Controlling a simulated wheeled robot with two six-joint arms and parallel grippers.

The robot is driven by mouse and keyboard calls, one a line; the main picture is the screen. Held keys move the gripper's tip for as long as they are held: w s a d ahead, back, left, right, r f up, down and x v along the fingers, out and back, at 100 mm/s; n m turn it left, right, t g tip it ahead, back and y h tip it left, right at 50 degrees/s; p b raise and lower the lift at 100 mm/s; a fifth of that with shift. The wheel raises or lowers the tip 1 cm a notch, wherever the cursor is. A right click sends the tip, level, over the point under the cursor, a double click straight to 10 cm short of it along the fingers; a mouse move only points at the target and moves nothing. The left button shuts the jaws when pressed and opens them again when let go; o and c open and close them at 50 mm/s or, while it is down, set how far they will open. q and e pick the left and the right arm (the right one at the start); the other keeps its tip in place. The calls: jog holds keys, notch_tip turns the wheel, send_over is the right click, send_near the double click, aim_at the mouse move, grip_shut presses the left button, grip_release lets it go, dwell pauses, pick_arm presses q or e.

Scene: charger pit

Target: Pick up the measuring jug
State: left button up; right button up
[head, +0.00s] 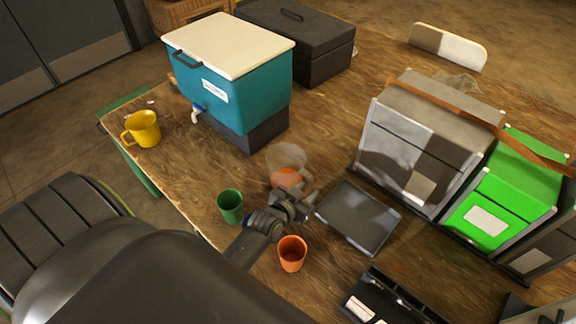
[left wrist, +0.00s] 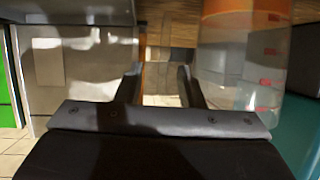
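The measuring jug (head: 287,156) is clear, with orange in its lower part, and stands on the table in front of the blue cooler. In the left wrist view the jug (left wrist: 242,60) is large at the right, with red marks on its wall and the orange part at the top of the picture. My left gripper (head: 303,196) is just in front of the jug and hides part of its base. In the left wrist view its fingers (left wrist: 160,85) are apart with nothing held between them. The jug is outside the fingers, to their right. My right gripper is not in view.
A green cup (head: 231,207) and an orange cup (head: 292,254) stand close to my left arm. A dark flat tray (head: 358,217) lies to the right. The blue cooler (head: 236,95) is behind, with a yellow mug (head: 144,129) left. Grey and green boxes (head: 492,202) stand right.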

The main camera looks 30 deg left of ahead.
aim_at(311, 186)
pick_arm(q)
jog(key=shift+p+x, duration=0.3)
jog(key=shift+x, duration=1.7)
jog(key=shift+a, duration=0.2)
grip_shut()
jog(key=shift+r, duration=0.15)
